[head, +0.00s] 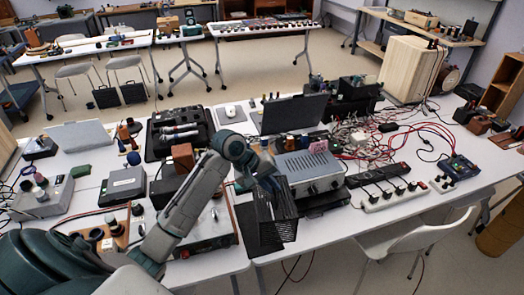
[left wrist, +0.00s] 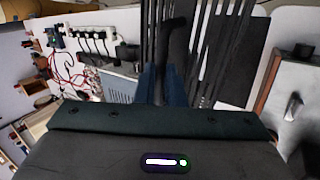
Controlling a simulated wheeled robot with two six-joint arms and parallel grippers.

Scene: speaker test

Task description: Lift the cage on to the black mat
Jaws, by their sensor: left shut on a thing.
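The cage (head: 276,218) is a black open-wire box in the middle of the head view. My left gripper (head: 268,187) is shut on its upper edge, and the cage hangs tilted below. In the left wrist view the gripper's blue fingers (left wrist: 163,82) close on a dark bar, with the cage's wires (left wrist: 208,55) fanning out beside it. The black mat (head: 247,236) lies on the white table, partly hidden behind the cage. Whether the cage touches the mat, I cannot tell. My right gripper is not in view.
A silver amplifier (head: 310,173) stands just right of the cage. A brown-sided device (head: 208,228) stands left of the mat. A power strip (head: 393,194) and tangled red cables (head: 350,135) lie to the right. The table's front edge is close to the mat.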

